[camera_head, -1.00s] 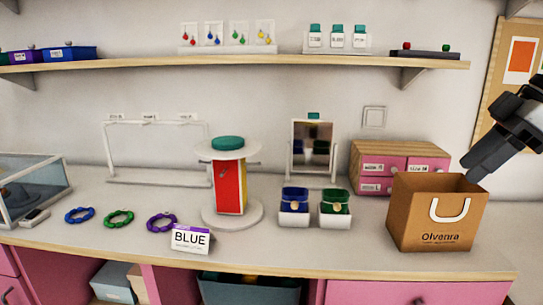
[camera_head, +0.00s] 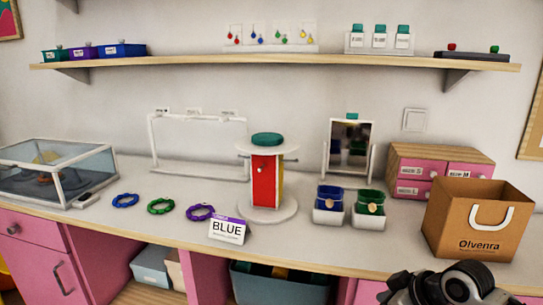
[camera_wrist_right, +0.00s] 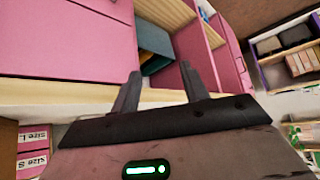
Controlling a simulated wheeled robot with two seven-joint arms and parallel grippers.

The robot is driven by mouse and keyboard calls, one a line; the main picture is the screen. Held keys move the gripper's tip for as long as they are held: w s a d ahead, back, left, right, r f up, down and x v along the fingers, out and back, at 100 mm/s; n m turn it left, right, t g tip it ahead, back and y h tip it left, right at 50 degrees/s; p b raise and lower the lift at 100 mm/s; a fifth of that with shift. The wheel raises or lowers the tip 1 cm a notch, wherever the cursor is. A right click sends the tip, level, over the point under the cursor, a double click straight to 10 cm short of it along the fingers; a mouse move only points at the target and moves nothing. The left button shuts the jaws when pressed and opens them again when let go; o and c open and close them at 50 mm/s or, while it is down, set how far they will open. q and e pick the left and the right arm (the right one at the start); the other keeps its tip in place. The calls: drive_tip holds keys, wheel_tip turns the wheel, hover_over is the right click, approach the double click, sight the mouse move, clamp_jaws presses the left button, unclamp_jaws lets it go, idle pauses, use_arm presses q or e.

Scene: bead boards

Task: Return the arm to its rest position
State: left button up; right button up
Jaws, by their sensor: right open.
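In the head view, a dark part of my right arm shows at the bottom right, in front of the counter and below the paper bag (camera_head: 460,222). The jaws are not visible there. In the right wrist view, my right gripper (camera_wrist_right: 160,72) has its two dark fingers spread apart with nothing between them. Behind the fingers are the pale counter edge (camera_wrist_right: 60,94) and pink cabinet fronts (camera_wrist_right: 70,40). My left arm and gripper are not in view.
The counter holds a glass case (camera_head: 60,172), blue (camera_head: 125,200), green (camera_head: 160,206) and purple (camera_head: 200,212) bead rings, a BLUE sign (camera_head: 229,231), a round stand (camera_head: 267,211) and a mirror (camera_head: 349,150). Pink size drawers (camera_head: 414,188) stand behind the bag. A shelf (camera_head: 270,61) runs above.

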drive_tip(key=s+a+f+m+t, duration=0.25)
drive_tip(key=s+a+f, duration=0.45)
drive_tip(key=s+f, duration=0.35)
drive_tip(key=s+f+m+t+h, duration=0.1)
drive_tip(key=s+f+m+h, duration=0.1)
drive_tip(key=s, duration=0.7)
drive_tip(key=shift+s+a+f+m+t, duration=0.25)
drive_tip(key=shift+s+f+m+t, duration=0.1)
drive_tip(key=shift+f, duration=0.5)
